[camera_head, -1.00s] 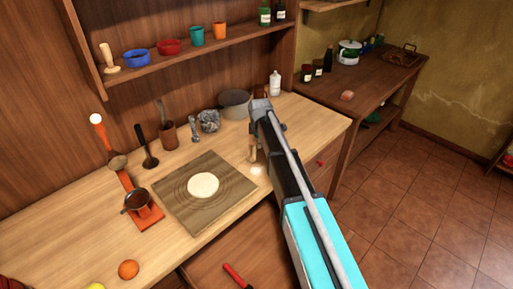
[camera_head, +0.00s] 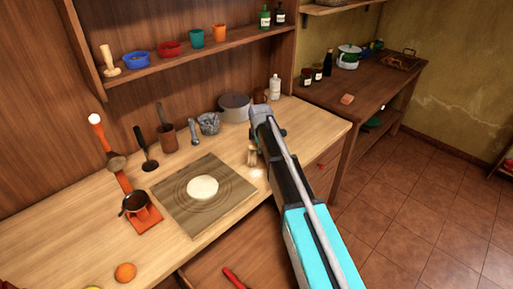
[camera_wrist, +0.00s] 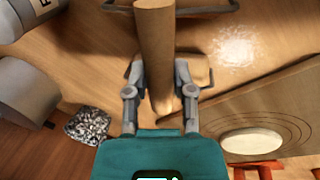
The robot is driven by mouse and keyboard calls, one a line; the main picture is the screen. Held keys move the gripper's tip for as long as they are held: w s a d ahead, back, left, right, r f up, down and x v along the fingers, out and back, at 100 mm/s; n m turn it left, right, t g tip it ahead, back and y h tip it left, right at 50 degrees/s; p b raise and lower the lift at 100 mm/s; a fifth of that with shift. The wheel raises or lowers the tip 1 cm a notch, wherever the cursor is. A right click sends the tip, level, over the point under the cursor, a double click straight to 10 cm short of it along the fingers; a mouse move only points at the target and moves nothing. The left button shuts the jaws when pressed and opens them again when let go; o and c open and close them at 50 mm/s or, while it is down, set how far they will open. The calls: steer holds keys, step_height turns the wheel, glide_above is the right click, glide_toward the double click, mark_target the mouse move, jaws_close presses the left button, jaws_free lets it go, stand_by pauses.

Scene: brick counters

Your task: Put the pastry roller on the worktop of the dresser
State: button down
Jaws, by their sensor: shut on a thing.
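My gripper (camera_wrist: 159,100) is shut on a pale wooden cylinder, the pastry roller (camera_wrist: 154,45), which stands between its two grey fingers in the wrist view. A flat tan wooden piece shows behind the fingers; I cannot tell whether it belongs to the roller. In the head view my arm hides most of the gripper, and a small wooden part (camera_head: 252,156) shows left of the arm, over or on the worktop. The dresser's light wooden worktop (camera_head: 80,222) lies below. I cannot tell whether the roller touches it.
A board (camera_head: 170,205) with flat dough (camera_head: 202,187) lies left of my arm. A grey pot (camera_head: 235,107), crumpled foil (camera_head: 208,124) and a white bottle (camera_head: 275,87) stand at the back. The front-left worktop has bare room.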

steer(key=shift+s+f, duration=0.3)
steer(key=shift+s, duration=0.05)
steer(key=c, duration=0.7)
jaws_free()
steer(key=shift+c, duration=0.2)
steer(key=shift+o, duration=1.3)
steer(key=shift+w+f, duration=0.25)
steer(key=shift+r, duration=0.1)
steer(key=shift+w+r, duration=0.1)
steer(key=shift+p+v, duration=0.9)
steer(key=shift+p, duration=0.05)
steer(key=p+v, duration=1.1)
steer(key=shift+w+r, duration=0.2)
